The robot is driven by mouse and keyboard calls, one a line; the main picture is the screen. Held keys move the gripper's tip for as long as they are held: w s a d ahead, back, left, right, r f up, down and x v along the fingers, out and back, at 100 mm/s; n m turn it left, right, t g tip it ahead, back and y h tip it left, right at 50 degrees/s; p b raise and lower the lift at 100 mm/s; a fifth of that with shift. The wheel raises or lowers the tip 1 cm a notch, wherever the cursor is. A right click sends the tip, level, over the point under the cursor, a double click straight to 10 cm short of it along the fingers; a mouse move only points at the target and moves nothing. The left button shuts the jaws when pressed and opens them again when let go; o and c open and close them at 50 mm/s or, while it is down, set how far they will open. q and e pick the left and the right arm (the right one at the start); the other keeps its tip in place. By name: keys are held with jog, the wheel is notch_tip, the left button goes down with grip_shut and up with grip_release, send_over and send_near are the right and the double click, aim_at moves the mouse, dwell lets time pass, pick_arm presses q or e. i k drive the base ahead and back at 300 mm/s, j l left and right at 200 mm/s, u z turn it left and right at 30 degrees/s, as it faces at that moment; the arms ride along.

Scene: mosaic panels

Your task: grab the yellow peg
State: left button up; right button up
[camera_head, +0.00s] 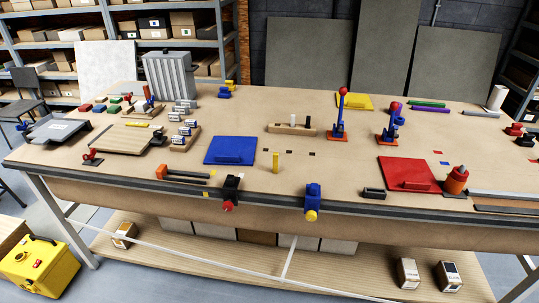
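The yellow peg (275,162) stands upright on the brown tabletop (330,185), near the front middle. It is to the right of the blue panel (231,150) and apart from it. A wooden block (278,129) with a white and a dark peg lies behind it. Neither of my grippers shows in the head view, so I cannot see what they hold.
A black clamp with a red knob (230,192) and a blue clamp with a yellow knob (312,203) sit on the front edge. A hammer (184,174) lies left of the peg. A red panel (409,174) lies to the right. The table between is mostly clear.

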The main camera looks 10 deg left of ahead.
aim_at(275, 154)
jog(key=i+j, duration=0.45)
jog(key=l+u, duration=0.1)
jog(key=u, duration=0.35)
jog(key=l+u, duration=0.15)
jog(key=u, duration=0.3)
jog(key=l+u, duration=0.15)
jog(key=u, duration=0.35)
